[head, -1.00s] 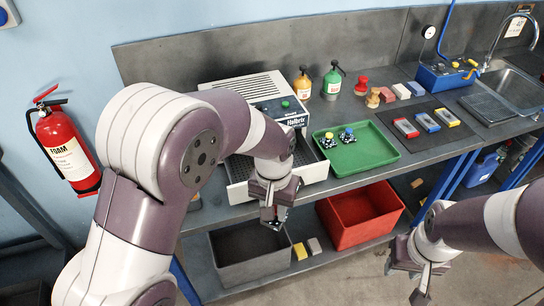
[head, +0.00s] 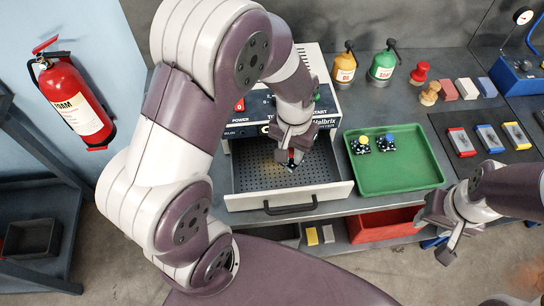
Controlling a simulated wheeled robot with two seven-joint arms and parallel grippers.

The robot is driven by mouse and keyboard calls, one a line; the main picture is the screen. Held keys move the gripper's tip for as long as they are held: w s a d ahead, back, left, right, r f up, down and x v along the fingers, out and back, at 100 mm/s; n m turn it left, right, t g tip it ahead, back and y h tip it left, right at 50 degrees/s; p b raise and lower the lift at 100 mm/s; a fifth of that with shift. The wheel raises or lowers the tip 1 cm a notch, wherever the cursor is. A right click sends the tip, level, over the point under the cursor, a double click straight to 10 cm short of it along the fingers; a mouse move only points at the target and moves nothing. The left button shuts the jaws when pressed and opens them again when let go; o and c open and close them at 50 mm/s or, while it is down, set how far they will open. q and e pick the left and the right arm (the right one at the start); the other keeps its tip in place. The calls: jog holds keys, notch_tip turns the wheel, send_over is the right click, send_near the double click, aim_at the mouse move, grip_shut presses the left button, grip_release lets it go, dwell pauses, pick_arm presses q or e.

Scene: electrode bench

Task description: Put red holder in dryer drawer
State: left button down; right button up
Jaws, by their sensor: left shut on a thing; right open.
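My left gripper (head: 291,155) is shut on the red holder (head: 292,165), a small dark piece with white specks and a red part, mostly hidden by the fingers. It is over the inside of the dryer drawer (head: 238,201), which is pulled open with its dark perforated floor showing. I cannot tell whether the holder touches that floor. The dryer (head: 245,131) stands behind, partly hidden by my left arm. My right gripper (head: 441,240) is open and empty, low at the right, in front of the bench.
A green tray (head: 405,182) right of the drawer holds a yellow-topped holder (head: 360,146) and a blue-topped holder (head: 386,143). Two bottles, stamps and blocks stand behind it. A red bin (head: 385,225) is on the shelf below. The drawer handle (head: 290,207) juts forward.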

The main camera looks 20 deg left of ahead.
pick_arm(q)
jog(key=a+f, duration=0.1)
jog(key=a, duration=0.1)
jog(key=s+a+f, duration=0.1)
jog(key=a, duration=0.1)
jog(key=s+a+f+p, duration=0.1)
jog(key=a+f, duration=0.1)
jog(key=shift+a, duration=0.3)
jog(key=shift+a+f, duration=0.1)
jog(key=shift+f, duration=0.25)
jog(key=f, duration=0.3)
jog(key=shift+s+f+p, duration=0.2)
jog(key=shift+s+p, duration=0.15)
jog(key=shift+s, duration=0.05)
jog(key=shift+w+f, duration=0.15)
jog(key=shift+w, duration=0.1)
jog(key=c, duration=1.2)
grip_release()
jog(key=o, duration=0.3)
jog(key=shift+s, duration=0.15)
pick_arm(e)
notch_tip(320, 180, up, 2)
jog(key=shift+s+a, duration=0.1)
jog(key=shift+a, duration=0.05)
